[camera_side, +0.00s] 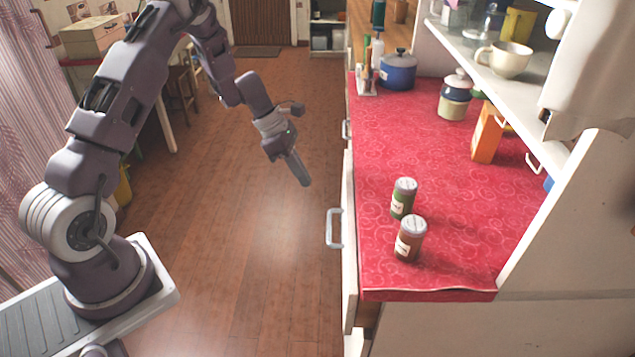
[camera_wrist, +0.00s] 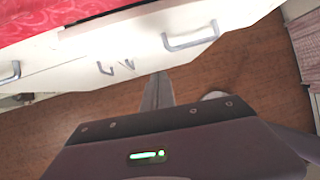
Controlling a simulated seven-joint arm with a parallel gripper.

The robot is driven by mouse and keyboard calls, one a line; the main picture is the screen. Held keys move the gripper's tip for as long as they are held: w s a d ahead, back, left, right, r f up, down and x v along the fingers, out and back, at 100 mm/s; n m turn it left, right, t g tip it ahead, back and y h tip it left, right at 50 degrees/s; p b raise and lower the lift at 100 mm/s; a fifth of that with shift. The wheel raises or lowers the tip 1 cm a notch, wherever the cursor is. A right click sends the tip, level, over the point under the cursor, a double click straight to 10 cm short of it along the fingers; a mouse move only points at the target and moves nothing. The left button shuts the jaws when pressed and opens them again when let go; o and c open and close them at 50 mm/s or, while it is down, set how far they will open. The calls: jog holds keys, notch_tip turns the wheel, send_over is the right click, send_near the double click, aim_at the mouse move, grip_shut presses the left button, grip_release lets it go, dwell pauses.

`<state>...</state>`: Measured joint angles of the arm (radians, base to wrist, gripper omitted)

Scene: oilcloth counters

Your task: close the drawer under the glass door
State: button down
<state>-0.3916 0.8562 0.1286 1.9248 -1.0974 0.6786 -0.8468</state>
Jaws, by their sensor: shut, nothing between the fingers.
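A white drawer (camera_side: 349,250) under the red counter stands out a little from the cabinet front. Its bar handle (camera_side: 334,229) faces the floor side. In the wrist view the drawer front (camera_wrist: 140,40) has a handle (camera_wrist: 192,40) at upper right, and a dark gap shows behind its top edge. My gripper (camera_side: 304,182) is shut and empty. It hangs over the floor, left of and a little above the handle, touching nothing. Its fingers (camera_wrist: 160,76) point toward the drawer front in the wrist view. I cannot make out a glass door in either view.
Two spice jars (camera_side: 403,198) (camera_side: 410,238) stand on the red oilcloth counter (camera_side: 450,255) near its front edge. A blue pot (camera_side: 397,70), a canister (camera_side: 455,95) and an orange box (camera_side: 487,133) stand farther back. The wooden floor (camera_side: 240,250) around my gripper is clear.

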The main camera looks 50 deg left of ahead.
jog(key=s+a+f+t+h, duration=0.3)
jog(key=a+f+t+h, duration=0.45)
jog(key=f+t, duration=0.25)
jog(key=x, duration=1.4)
jog(key=shift+d+r+n, duration=0.3)
jog(key=shift+d+r, duration=0.05)
jog(key=shift+d, duration=0.15)
jog(key=shift+h, duration=0.25)
jog(key=x, duration=0.5)
jog(key=shift+r, duration=0.1)
jog(key=shift+d, duration=0.1)
